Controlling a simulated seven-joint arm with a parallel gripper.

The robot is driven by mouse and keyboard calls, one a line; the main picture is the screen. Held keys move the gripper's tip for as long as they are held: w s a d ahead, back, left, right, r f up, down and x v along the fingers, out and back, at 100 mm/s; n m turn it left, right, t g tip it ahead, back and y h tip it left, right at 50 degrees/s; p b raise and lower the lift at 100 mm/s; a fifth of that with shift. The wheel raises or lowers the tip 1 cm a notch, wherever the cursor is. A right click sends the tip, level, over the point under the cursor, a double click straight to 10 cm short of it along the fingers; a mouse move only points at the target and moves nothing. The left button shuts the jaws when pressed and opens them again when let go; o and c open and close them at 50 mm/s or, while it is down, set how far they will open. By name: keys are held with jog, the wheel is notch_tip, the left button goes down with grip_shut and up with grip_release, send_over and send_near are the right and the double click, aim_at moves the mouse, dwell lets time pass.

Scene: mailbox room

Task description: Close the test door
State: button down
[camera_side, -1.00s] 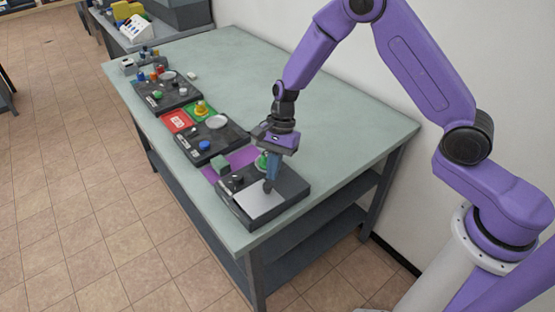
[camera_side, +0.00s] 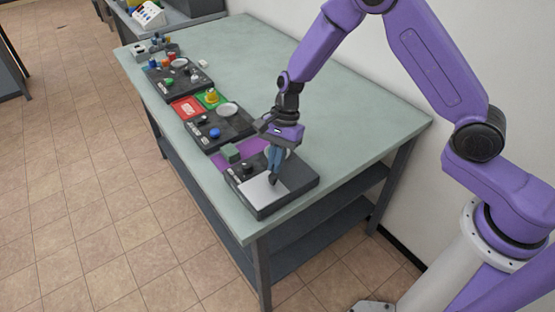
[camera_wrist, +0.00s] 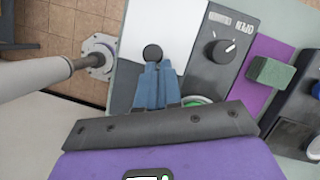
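The test door seems to be the pale flat panel (camera_side: 258,189) on top of the nearest dark box (camera_side: 292,192); it lies flat or nearly so. The wrist view shows it as a white panel (camera_wrist: 178,28) beside a dark face with a switch knob (camera_wrist: 222,50). My gripper (camera_side: 272,181) points down at the panel's inner edge. Its blue fingers (camera_wrist: 155,68) are together, with a round black knob (camera_wrist: 152,53) right at their tips. I cannot tell whether they grip this knob. A green part (camera_wrist: 195,101) is mostly hidden behind my gripper.
A purple mat (camera_side: 247,149) and a green-grey block (camera_side: 230,152) lie beyond the box. More dark boxes with buttons (camera_side: 218,130) and red and green squares (camera_side: 186,107) follow along the table's left edge. The table's right side (camera_side: 340,115) is clear.

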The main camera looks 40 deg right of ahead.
jog(key=shift+s+f, duration=0.1)
jog(key=shift+s, duration=0.05)
jog(key=w+d, duration=0.1)
jog(key=d, duration=0.2)
jog(key=shift+w, duration=0.35)
jog(key=v, duration=1)
jog(key=s+r+n+h, duration=0.1)
jog(key=s+r+n, duration=0.2)
jog(key=s+n, duration=0.4)
jog(key=s+r+n+h, duration=0.1)
jog(key=s+r+n, duration=0.35)
jog(key=s, duration=0.45)
jog(key=s+d+n+t, duration=0.1)
jog(key=s+d+n, duration=0.3)
jog(key=s+n, duration=0.3)
jog(key=s+d+n+t+h, duration=0.1)
jog(key=s+d+n, duration=0.3)
jog(key=s+n, duration=0.3)
jog(key=shift+s+r, duration=0.4)
jog(key=shift+s, duration=0.7)
